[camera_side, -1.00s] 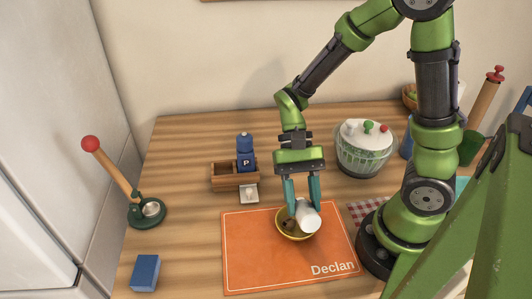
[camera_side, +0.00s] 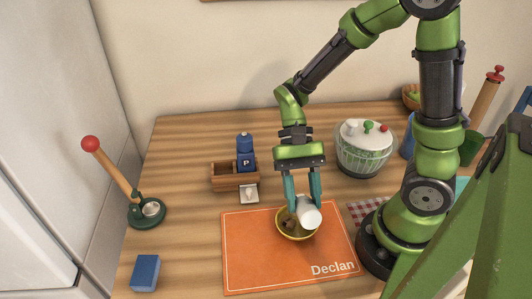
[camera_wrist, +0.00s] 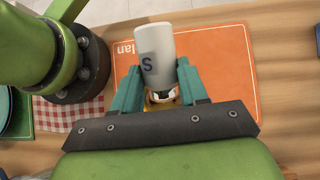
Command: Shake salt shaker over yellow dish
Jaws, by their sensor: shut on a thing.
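My gripper (camera_side: 303,199) is shut on the white salt shaker (camera_side: 309,213). The shaker is tilted well over, its white end toward the lower right in the side view. The yellow dish (camera_side: 296,237) sits on the orange mat right below the shaker. Something brown lies in the dish, partly hidden by the shaker and fingers. In the wrist view, the shaker (camera_wrist: 157,52) shows a dark "S" between the teal fingers, and most of the dish is hidden behind it.
The orange mat (camera_side: 262,271) is marked "Declan". A blue pepper shaker (camera_side: 245,153) stands in a wooden caddy (camera_side: 222,181), with a small white item (camera_side: 249,194) in front. A glass bowl with white lid (camera_side: 363,150) stands behind right. A blue block (camera_side: 145,273) lies front left.

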